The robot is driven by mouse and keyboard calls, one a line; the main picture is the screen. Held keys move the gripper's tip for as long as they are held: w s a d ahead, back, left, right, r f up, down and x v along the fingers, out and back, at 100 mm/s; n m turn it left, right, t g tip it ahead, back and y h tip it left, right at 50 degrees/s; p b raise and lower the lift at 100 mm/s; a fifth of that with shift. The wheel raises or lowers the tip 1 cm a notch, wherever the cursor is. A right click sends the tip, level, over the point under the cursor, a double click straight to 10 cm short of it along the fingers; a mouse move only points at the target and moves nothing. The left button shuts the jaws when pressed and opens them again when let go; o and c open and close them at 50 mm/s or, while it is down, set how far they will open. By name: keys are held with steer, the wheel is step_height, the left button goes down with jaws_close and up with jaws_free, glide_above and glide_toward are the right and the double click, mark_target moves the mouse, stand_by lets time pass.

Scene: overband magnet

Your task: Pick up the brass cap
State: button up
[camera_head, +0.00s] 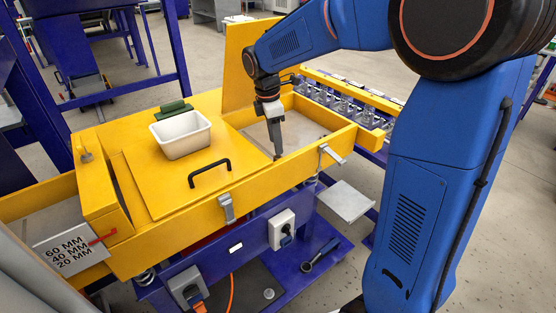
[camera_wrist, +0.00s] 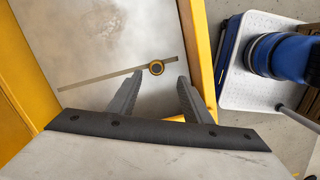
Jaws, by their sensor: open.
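A small round piece with a brass-yellow ring and dark parts, which looks like the brass cap (camera_wrist: 157,68), lies on the grey floor of the yellow open box (camera_head: 345,139), at a thin strip across that floor. My gripper (camera_wrist: 161,77) is open, and its fingers stand apart on either side below the cap in the wrist view. Nothing is between the fingers that I can see. In the head view my gripper (camera_head: 278,153) points down into the open box near its front wall; I cannot make out the cap there.
A yellow lid with a black handle (camera_head: 209,170) and a white tray (camera_head: 181,135) lie left of the opening. A raised yellow panel (camera_head: 244,62) stands behind it. The box's yellow wall (camera_wrist: 198,60) is close right of my fingers. A grey plate (camera_head: 345,201) sits outside, lower right.

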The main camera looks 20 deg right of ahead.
mark_target(278, 157)
steer(key=shift+w+d+f, duration=0.1)
steer(key=shift+d+f, duration=0.05)
steer(key=shift+f, duration=0.9)
steer(key=shift+w+d+f, duration=0.1)
steer(key=shift+w+f, duration=0.05)
steer(key=shift+f, duration=0.9)
steer(key=shift+w+d+f, duration=0.1)
steer(key=shift+d+f, duration=0.05)
steer(key=shift+f, duration=0.9)
steer(key=c, duration=1.1)
